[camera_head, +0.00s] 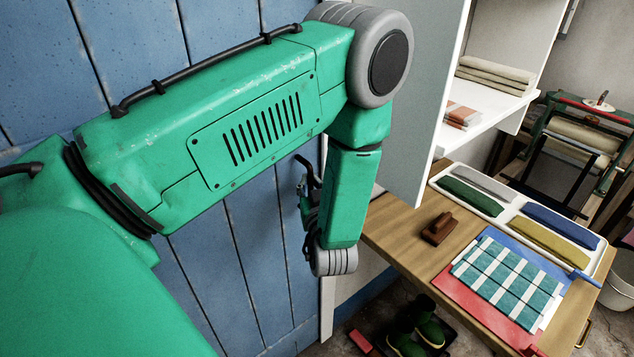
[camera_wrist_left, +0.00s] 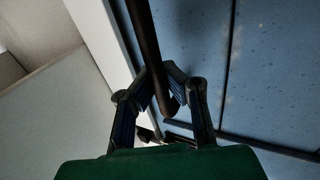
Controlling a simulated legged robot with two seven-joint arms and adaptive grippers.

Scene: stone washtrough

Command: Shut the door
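The blue planked door (camera_head: 245,225) fills the left of the head view, largely behind my green left arm. Its blue planks also show in the wrist view (camera_wrist_left: 270,75). A dark bar-like handle (camera_wrist_left: 146,40) stands out in front of the planks. My left gripper (camera_wrist_left: 162,80) has its fingers on both sides of this bar, and they appear closed on it. In the head view the left gripper (camera_head: 308,195) is beside the door's right part, partly hidden by my forearm. I cannot tell how far the door stands open. My right gripper is not in view.
A white shelf unit (camera_head: 415,90) with folded cloths stands right of the door. A wooden table (camera_head: 400,225) holds a tray (camera_head: 440,172) of coloured cloths, a brown block (camera_head: 438,228) and a checked cloth (camera_head: 508,280). Green boots (camera_head: 405,343) are on the floor below.

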